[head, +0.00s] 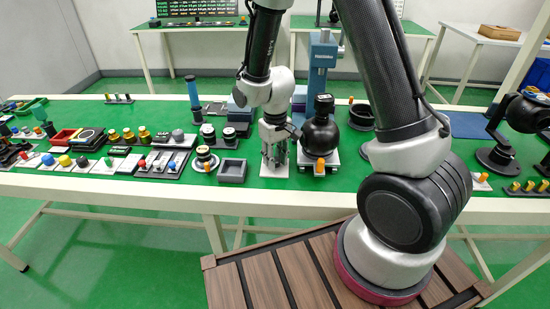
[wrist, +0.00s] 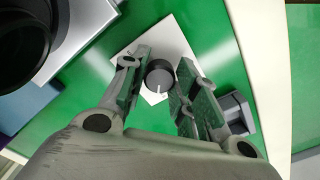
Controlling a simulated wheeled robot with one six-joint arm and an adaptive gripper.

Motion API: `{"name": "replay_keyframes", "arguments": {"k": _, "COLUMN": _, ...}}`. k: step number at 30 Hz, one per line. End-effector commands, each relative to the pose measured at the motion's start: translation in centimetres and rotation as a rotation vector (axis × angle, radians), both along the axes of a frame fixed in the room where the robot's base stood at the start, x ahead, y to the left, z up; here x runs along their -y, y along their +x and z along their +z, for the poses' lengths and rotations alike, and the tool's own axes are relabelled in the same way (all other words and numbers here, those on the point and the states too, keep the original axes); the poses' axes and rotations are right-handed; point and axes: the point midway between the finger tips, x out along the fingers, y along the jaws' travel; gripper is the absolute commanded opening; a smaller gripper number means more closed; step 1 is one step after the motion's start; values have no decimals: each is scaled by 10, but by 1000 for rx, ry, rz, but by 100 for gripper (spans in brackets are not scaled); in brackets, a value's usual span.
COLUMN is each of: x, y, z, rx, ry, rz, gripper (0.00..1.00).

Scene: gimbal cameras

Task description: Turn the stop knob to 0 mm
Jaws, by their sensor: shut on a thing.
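The stop knob (wrist: 159,76) is a dark round knob with a white pointer mark, on a white plate (wrist: 178,43) in the wrist view. The pointer faces the lower edge of the picture. My gripper (wrist: 160,80) has one finger on each side of the knob and is shut on it. In the head view my gripper (head: 275,152) points down over the white plate (head: 277,184) near the bench's front edge. The knob is hidden there behind the fingers. I cannot read any scale figures on the plate.
A grey square tray (head: 232,171) stands just left of the plate. A black round flask-like device (head: 320,133) stands close on the right. A blue column stand (head: 322,65) rises behind. Several knobs and switches crowd the bench to the left.

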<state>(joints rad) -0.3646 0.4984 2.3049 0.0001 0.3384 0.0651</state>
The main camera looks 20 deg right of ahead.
Motion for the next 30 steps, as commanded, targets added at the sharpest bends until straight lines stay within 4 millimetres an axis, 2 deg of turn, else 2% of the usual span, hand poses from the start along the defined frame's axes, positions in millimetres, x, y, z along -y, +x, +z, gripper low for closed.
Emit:
{"name": "replay_keyframes", "arguments": {"k": 10, "x": 0, "y": 0, "z": 0, "rx": 1, "ry": 0, "rz": 137, "gripper": 6}}
{"name": "replay_keyframes", "arguments": {"k": 26, "x": 0, "y": 1, "z": 0, "rx": 1, "ry": 0, "rz": 160, "gripper": 5}}
{"name": "replay_keyframes", "arguments": {"k": 27, "x": 0, "y": 1, "z": 0, "rx": 1, "ry": 0, "rz": 160, "gripper": 33}}
{"name": "replay_keyframes", "arguments": {"k": 30, "x": 0, "y": 1, "z": 0, "rx": 1, "ry": 0, "rz": 160, "gripper": 51}}
